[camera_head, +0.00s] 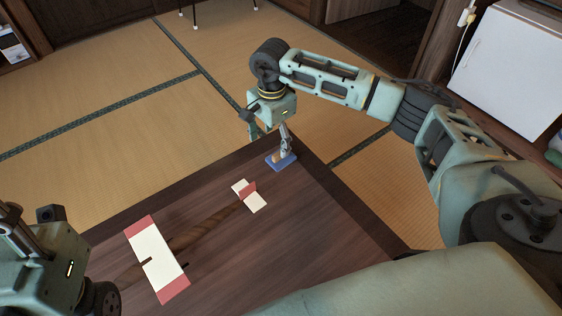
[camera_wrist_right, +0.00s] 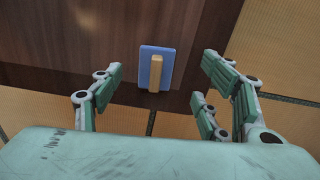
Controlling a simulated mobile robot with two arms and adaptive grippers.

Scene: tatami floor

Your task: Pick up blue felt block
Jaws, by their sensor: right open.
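The blue felt block (camera_head: 281,161) lies flat near the far corner of the dark wooden table (camera_head: 320,215). In the right wrist view, the blue block (camera_wrist_right: 147,56) has a tan wooden bar along its top. My right gripper (camera_head: 271,140) is over the block, pointing down. In the head view a finger partly covers the block. My left gripper's body (camera_head: 45,265) shows at the lower left; its fingertips are not clear.
A model plane (camera_head: 205,228) with a brown body and red and white wings (camera_head: 157,258) lies on the table, left of the block. The table edge is close behind the block. Tatami floor (camera_head: 120,120) lies beyond. A white cabinet (camera_head: 510,65) stands at the upper right.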

